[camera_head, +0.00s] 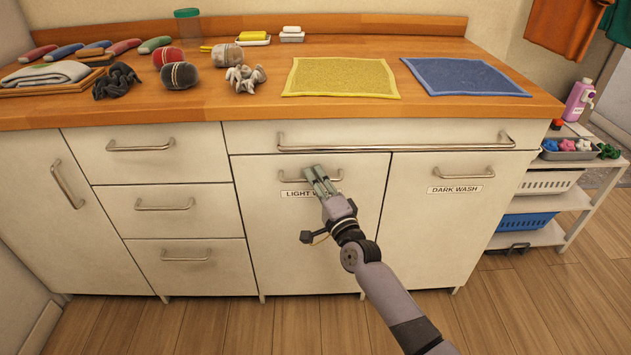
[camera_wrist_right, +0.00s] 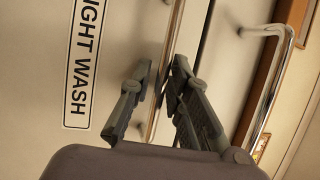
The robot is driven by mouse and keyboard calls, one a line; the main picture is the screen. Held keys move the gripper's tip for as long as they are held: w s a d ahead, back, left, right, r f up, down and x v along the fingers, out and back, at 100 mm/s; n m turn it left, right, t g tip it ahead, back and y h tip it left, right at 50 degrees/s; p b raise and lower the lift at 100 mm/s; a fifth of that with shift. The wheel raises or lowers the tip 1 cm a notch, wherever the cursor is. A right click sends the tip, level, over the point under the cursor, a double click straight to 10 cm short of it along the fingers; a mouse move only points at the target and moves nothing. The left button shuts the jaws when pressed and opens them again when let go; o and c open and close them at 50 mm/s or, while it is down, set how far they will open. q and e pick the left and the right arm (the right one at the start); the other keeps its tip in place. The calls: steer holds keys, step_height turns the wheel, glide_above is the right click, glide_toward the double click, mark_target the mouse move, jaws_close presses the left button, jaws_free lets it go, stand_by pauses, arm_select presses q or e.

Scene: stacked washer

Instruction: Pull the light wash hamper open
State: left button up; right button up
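The light wash hamper front (camera_head: 285,235) is a cream panel below the counter, flush with its neighbours and closed. Its metal bar handle (camera_head: 291,179) is near the top, and the handle also shows in the right wrist view (camera_wrist_right: 176,22). Its label (camera_wrist_right: 83,62) reads "LIGHT WASH" and is partly covered by my gripper in the head view. My right gripper (camera_head: 315,172) is at the handle's middle. In the right wrist view the fingertips (camera_wrist_right: 163,75) are close together on both sides of the bar and look shut on it. My left gripper is not in view.
The dark wash front (camera_head: 435,220) is closed to the right. A long handle (camera_head: 395,145) runs above both fronts. Drawers (camera_head: 175,210) are to the left. A white shelf rack (camera_head: 560,215) stands at the right. The wooden floor (camera_head: 290,320) in front is clear apart from my arm.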

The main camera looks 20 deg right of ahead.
jaws_close()
stand_by(0.8)
